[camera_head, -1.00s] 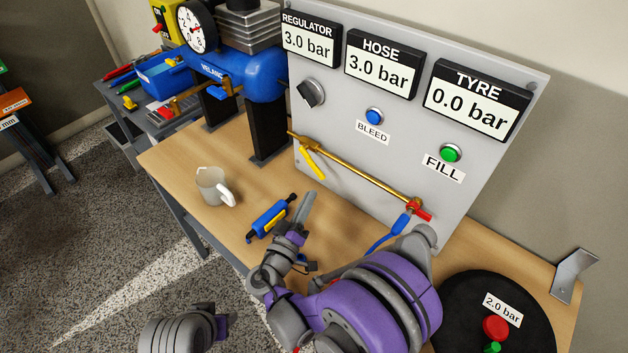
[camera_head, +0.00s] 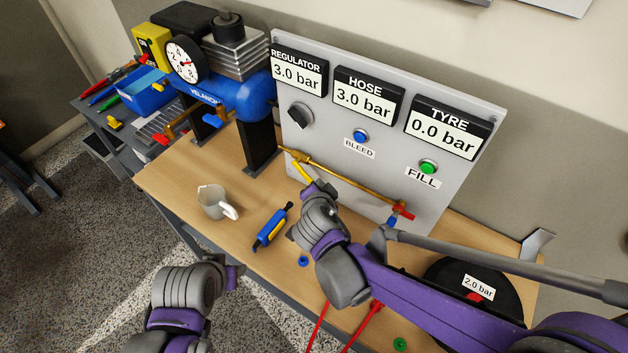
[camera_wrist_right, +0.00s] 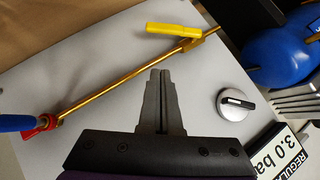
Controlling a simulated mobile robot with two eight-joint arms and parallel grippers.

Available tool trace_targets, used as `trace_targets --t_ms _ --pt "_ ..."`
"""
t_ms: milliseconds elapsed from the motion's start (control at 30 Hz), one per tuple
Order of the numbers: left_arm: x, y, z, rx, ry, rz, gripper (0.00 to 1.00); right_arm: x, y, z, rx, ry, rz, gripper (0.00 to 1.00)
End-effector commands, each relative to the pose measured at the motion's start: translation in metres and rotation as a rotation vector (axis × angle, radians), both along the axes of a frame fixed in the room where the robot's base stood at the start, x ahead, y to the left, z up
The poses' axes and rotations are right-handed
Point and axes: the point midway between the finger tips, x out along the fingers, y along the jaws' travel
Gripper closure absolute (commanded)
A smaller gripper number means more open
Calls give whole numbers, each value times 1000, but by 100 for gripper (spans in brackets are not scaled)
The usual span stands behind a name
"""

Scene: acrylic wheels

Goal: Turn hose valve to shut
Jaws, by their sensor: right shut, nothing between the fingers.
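The yellow lever (camera_head: 302,172) hangs at an angle from the left end of the brass pipe (camera_head: 350,178) on the grey panel. It also shows in the right wrist view (camera_wrist_right: 173,29). A red fitting (camera_head: 403,211) is at the pipe's right end, with a blue hose (camera_wrist_right: 14,123) on it. My right gripper (camera_head: 317,189) is just below the yellow lever in the head view. In the wrist view its fingers (camera_wrist_right: 160,73) are together and empty, apart from lever and pipe. My left gripper (camera_head: 236,277) is low at left, its fingers not clearly seen.
The panel (camera_head: 310,128) reads regulator 3.0, hose 3.0 and tyre 0.0 bar. It has a black knob (camera_head: 299,115), a blue button (camera_head: 361,135) and a green button (camera_head: 428,166).

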Motion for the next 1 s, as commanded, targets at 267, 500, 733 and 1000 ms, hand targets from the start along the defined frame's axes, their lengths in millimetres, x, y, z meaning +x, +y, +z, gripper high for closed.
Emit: trace_targets --t_ms 267,500,733,1000 --pt "-2 0 -5 0 4 0 50 46 -4 -33 -2 0 -2 100" --pt "-3 0 -7 0 5 0 50 59 11 -58 -4 0 2 100" --pt "-3 0 -8 0 5 0 50 62 16 -66 -4 0 2 100" --pt "-3 0 -8 0 5 0 50 62 16 -66 -3 -1 1 100"
